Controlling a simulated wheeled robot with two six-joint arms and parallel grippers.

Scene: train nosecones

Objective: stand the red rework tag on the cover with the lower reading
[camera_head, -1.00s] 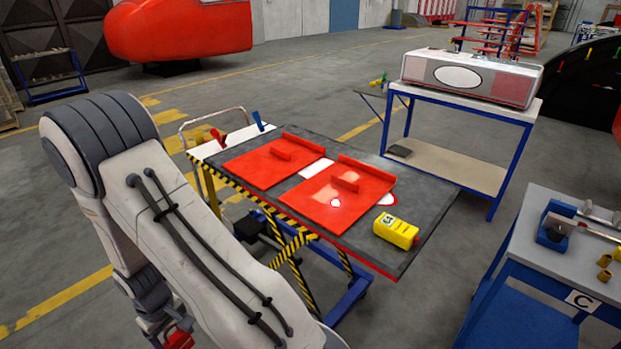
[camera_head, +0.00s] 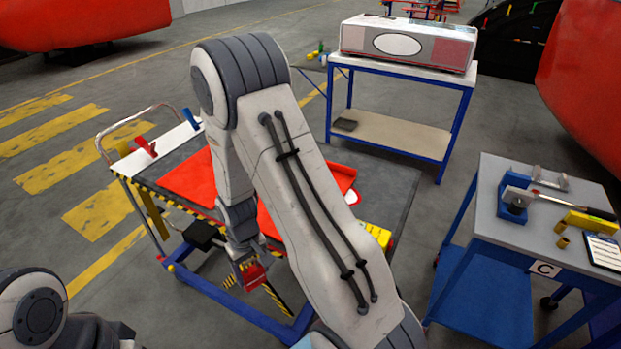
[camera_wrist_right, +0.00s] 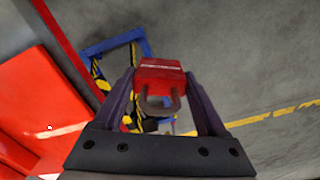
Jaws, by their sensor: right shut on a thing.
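My right gripper (camera_head: 250,268) is shut on a small red tag (camera_head: 254,274), held low in front of the trolley's near edge. In the right wrist view the red tag (camera_wrist_right: 160,72), with a grey loop, sits between the fingers (camera_wrist_right: 162,98). Two red covers lie on the dark trolley top. The left cover (camera_head: 190,180) and the right cover (camera_head: 340,176) are partly hidden by my right arm. A red cover also shows in the right wrist view (camera_wrist_right: 40,110). A yellow gauge (camera_head: 376,234) is half hidden behind the arm; no reading is legible. My left gripper is out of view.
A red clip-like piece (camera_head: 144,147) and a blue one (camera_head: 190,118) stand at the trolley's left end. A blue-framed table (camera_head: 400,72) with a white-and-red box (camera_head: 408,44) stands behind. A bench marked C (camera_head: 490,215) stands right. Open floor lies between.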

